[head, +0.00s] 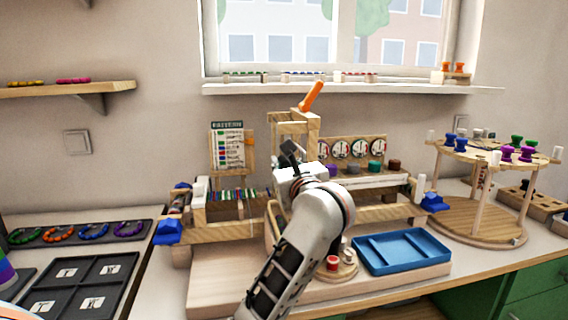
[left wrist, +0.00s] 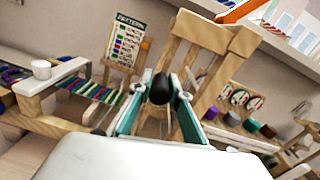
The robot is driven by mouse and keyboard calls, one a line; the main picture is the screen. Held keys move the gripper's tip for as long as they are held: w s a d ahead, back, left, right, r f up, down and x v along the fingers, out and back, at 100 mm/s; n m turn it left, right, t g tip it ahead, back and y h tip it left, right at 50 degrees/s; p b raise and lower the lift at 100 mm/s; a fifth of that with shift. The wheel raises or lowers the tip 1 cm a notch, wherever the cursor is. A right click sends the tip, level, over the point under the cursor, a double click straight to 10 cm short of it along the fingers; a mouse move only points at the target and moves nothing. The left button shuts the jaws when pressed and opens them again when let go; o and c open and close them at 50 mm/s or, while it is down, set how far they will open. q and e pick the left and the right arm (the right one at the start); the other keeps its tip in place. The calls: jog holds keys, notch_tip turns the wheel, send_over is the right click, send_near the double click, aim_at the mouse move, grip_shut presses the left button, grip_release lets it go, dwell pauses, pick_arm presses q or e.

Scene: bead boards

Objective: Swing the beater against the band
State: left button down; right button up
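The wooden loom (head: 232,232) stands on the bench, with a band of coloured beads (head: 238,195) strung at its left; the band also shows in the left wrist view (left wrist: 92,89). The beater, an upright wooden frame (head: 292,130), rises at the loom's middle and looks tilted in the left wrist view (left wrist: 204,32). My left gripper (head: 290,152) is in front of the beater. In the left wrist view, its teal-sided fingers close on a black knob (left wrist: 161,88), which fills the gap between their tips. My forearm hides part of the loom. My right gripper is out of view.
A pattern card (head: 228,148) stands behind the band. Dials (head: 357,149) and coloured knobs are behind the loom's right side. A blue tray (head: 402,252) lies right of my arm, a round two-tier stand (head: 480,225) farther right. Black boards (head: 80,284) lie at left.

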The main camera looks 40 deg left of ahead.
pick_arm(q)
jog(key=shift+s+r, duration=0.1)
jog(key=shift+s+a+r+m+p, duration=0.35)
jog(key=shift+m+p, duration=0.25)
jog(key=shift+p, duration=0.35)
jog(key=shift+s+a+f+m+p, duration=0.2)
jog(key=shift+a+m+p, duration=0.05)
jog(key=shift+m+p, duration=0.35)
jog(key=shift+s+a+f+m+p, duration=0.15)
jog(key=shift+s+a+m+p, duration=0.05)
jog(key=shift+m+p, duration=0.35)
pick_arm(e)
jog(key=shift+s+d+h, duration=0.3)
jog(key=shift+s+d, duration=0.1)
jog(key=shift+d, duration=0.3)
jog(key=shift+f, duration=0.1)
